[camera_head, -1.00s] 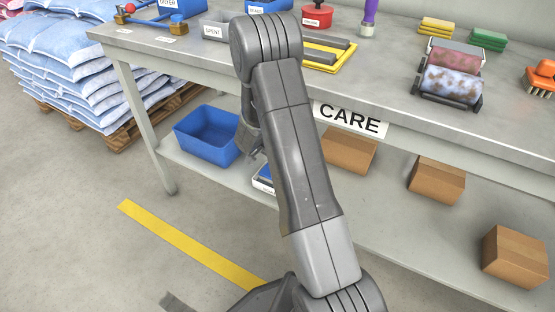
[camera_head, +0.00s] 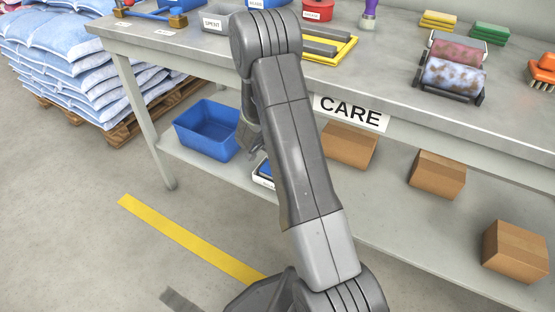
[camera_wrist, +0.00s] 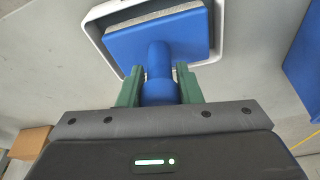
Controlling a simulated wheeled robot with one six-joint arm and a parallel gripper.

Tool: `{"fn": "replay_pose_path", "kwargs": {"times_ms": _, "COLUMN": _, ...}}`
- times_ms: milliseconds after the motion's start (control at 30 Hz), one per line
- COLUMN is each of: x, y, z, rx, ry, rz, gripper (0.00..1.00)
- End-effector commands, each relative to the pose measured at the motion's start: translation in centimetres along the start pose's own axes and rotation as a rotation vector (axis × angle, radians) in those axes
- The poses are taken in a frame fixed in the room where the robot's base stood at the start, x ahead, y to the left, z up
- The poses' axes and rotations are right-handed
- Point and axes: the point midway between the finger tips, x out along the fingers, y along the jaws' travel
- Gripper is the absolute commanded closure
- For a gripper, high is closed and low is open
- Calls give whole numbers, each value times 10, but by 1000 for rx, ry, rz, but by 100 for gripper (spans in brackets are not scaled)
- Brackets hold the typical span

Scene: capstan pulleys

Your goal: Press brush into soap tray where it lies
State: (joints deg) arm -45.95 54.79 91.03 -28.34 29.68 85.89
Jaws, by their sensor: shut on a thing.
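My gripper (camera_wrist: 160,88), with green fingers, is shut on the blue handle of the brush (camera_wrist: 158,45) in the wrist view. The brush has a wide blue block with a pale layer along its far edge. The block lies within the rim of the white soap tray (camera_wrist: 95,32), slightly turned to it. I cannot tell how firmly its underside touches the tray. In the head view the tray (camera_head: 261,182) shows only partly on the lower shelf, with some blue above it. My arm hides the rest, and most of my gripper (camera_head: 254,153).
A blue bin (camera_head: 206,128) stands on the lower shelf left of the tray and also shows in the wrist view (camera_wrist: 303,58). Several cardboard boxes (camera_head: 437,174) sit to the right. The table edge with the CARE sign (camera_head: 350,113) is above the shelf.

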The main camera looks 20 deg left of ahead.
Motion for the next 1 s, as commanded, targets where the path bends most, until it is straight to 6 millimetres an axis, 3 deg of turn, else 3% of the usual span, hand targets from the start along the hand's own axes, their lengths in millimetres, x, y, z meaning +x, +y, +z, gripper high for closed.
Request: {"fn": "replay_pose_path", "kwargs": {"times_ms": 1000, "x": 8, "y": 0, "z": 2, "rx": 0, "ry": 0, "rz": 0, "gripper": 86}}
